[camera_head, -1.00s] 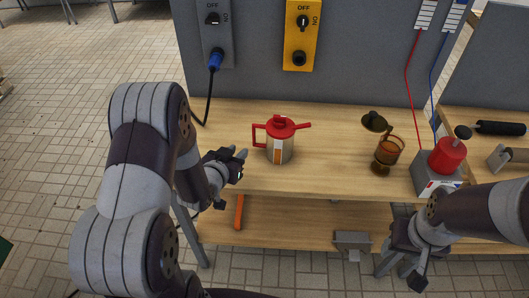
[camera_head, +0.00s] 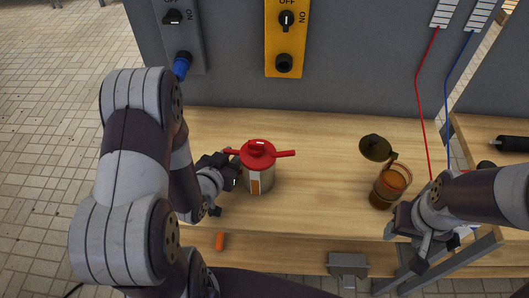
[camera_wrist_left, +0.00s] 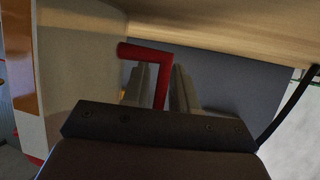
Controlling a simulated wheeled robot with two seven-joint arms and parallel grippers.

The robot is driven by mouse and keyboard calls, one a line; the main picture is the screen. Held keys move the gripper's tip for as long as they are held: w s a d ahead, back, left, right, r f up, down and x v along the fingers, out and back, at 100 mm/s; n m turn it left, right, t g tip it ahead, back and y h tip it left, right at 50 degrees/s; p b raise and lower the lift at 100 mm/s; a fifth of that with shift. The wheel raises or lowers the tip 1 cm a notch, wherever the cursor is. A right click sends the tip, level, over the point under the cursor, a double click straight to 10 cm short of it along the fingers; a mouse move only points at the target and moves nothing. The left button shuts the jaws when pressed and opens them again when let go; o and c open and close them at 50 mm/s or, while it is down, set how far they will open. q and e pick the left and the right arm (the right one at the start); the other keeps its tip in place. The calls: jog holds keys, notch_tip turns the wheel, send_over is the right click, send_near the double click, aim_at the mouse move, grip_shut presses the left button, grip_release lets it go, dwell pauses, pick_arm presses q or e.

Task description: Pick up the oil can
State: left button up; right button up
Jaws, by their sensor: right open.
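The oil can (camera_head: 258,172) is a metal can with a red lid, a red spout pointing right and an orange-and-white label. It stands upright on the wooden table. My left gripper (camera_head: 236,172) is at the can's left side, by its handle. In the left wrist view the red handle (camera_wrist_left: 161,80) lies between the two fingers of my left gripper (camera_wrist_left: 162,88), and the can's body (camera_wrist_left: 80,60) fills the left. Whether the fingers press on the handle is not clear. My right gripper (camera_head: 421,248) is open and empty near the table's front right.
A brown glass jug (camera_head: 390,186) and a dark round lid-like object (camera_head: 376,148) stand right of the can. A yellow switch panel (camera_head: 285,40) is on the grey back wall (camera_head: 350,60). An orange item (camera_head: 220,241) lies on the lower shelf. The table between can and jug is clear.

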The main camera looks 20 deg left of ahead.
pick_arm(q)
jog(key=shift+s+r, duration=0.35)
jog(key=shift+s, duration=0.25)
jog(key=c, duration=0.4)
jog(key=shift+w+f, duration=0.1)
jog(key=shift+w, duration=0.05)
grip_shut()
